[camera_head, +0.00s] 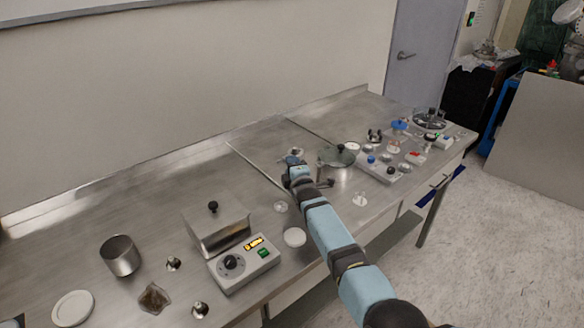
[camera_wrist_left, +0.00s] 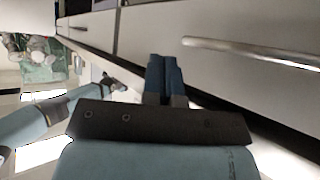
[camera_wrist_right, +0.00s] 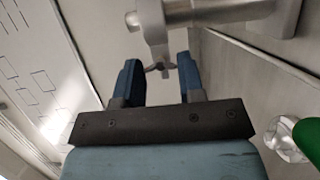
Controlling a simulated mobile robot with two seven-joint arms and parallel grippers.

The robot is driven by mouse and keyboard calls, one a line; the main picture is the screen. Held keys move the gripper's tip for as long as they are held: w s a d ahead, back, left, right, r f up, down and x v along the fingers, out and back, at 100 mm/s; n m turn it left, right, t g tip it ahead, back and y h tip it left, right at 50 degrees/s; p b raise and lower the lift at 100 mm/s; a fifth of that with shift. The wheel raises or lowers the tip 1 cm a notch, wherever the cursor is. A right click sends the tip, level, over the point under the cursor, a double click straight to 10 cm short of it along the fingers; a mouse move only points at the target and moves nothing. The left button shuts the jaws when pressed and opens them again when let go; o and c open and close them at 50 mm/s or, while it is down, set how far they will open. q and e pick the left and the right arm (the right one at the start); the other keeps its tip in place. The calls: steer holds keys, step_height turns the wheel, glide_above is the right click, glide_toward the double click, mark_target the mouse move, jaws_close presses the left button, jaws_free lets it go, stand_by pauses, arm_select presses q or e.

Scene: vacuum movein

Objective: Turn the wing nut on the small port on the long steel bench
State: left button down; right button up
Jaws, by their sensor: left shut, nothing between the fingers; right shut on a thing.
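My right arm reaches over the long steel bench (camera_head: 180,196), and its gripper (camera_head: 293,160) is at a small metal fitting (camera_head: 297,152) near the middle. In the right wrist view, my right gripper (camera_wrist_right: 159,78) has its two blue fingers on either side of a small grey wing nut (camera_wrist_right: 161,67). The wing nut sits under the metal small port (camera_wrist_right: 215,12), whose upper part is cut off by the frame. The head view hides the nut behind the gripper. My left gripper (camera_wrist_left: 166,78) is shut and empty beside the bench's drawer fronts, outside the head view.
A control box (camera_head: 243,262) and a steel box (camera_head: 217,232) stand left. Small parts crowd the far right end. A drawer handle (camera_wrist_left: 250,53) lies near my left gripper.

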steer(key=shift+r, duration=0.1)
steer(key=shift+r+m+g+y+p, duration=0.15)
steer(key=shift+m+g+p, duration=0.55)
steer(key=shift+m+p, duration=0.5)
steer(key=shift+f+m+g+y+p, duration=0.15)
steer(key=shift+m+g+p, duration=0.6)
steer(key=shift+m, duration=0.85)
steer(key=shift+r, duration=0.1)
steer(key=o, duration=0.9)
steer(key=shift+o, duration=0.2)
